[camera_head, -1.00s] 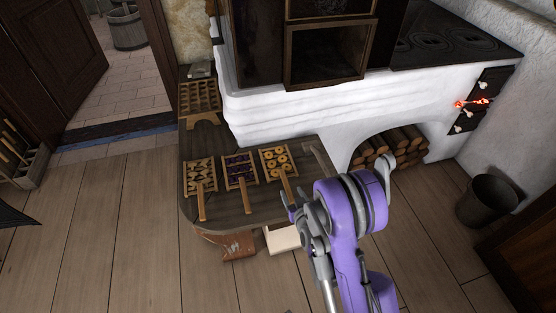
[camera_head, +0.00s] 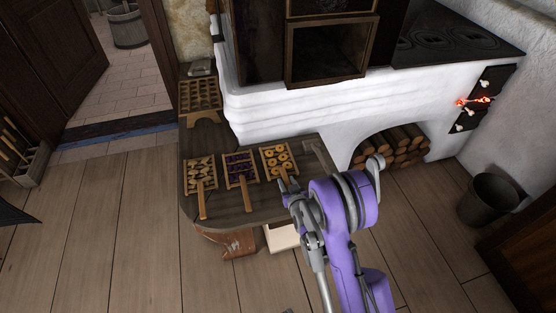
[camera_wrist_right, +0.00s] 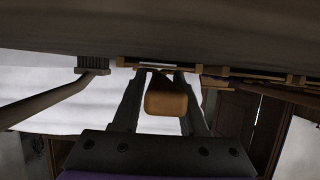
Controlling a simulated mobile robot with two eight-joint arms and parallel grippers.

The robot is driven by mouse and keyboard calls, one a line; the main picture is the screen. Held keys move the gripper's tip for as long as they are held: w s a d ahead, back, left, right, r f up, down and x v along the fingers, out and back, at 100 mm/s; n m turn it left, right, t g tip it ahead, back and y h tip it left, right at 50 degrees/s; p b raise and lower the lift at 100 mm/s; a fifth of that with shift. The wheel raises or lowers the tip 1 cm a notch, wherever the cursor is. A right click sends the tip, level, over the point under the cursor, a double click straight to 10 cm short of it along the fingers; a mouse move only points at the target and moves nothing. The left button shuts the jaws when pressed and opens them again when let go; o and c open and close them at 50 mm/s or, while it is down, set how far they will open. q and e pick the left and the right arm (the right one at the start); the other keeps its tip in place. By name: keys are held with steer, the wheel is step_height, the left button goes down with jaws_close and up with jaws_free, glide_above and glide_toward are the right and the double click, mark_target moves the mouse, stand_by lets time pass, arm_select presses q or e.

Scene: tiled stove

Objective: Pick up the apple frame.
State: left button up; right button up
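The apple frame (camera_head: 277,159), a small wooden frame with pale ring slices, lies on the dark wooden bench (camera_head: 225,217) at the right of three similar frames. Its handle points toward the front of the bench. My right gripper (camera_head: 289,186) is at this handle in the head view, and its hand partly covers the handle. In the right wrist view, the light-brown handle end (camera_wrist_right: 166,98) sits between the two fingers, which look open around it. Whether either finger touches it is hard to tell. My left gripper is not in view.
A frame of dark fruit (camera_head: 240,166) and a frame of pale pieces (camera_head: 200,173) lie left of the apple frame. A wooden rack (camera_head: 200,97) stands farther back on the bench. The white stove (camera_head: 290,114) rises behind the bench.

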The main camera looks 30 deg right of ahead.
jaws_close()
stand_by(1.1)
